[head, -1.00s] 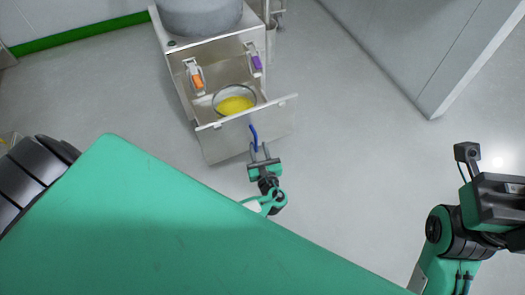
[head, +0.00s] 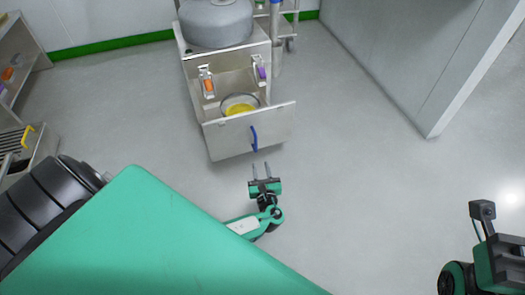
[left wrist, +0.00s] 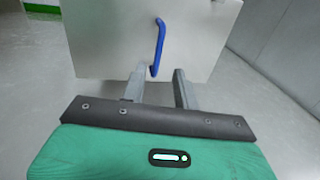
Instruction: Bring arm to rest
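My left gripper (head: 261,172) is open and empty, with its two fingers apart. It is just short of the blue handle (head: 254,138) on the front panel (head: 230,137) of the steel machine. In the left wrist view the blue handle (left wrist: 157,48) stands beyond the fingertips (left wrist: 156,75), with no clear contact. My right arm shows at the lower right of the head view, but its gripper fingers are out of sight.
The steel machine (head: 193,85) has a grey vessel (head: 215,22) on top and a bowl of yellow material (head: 240,106) behind its front panel. A shelf (head: 18,60) stands at left.

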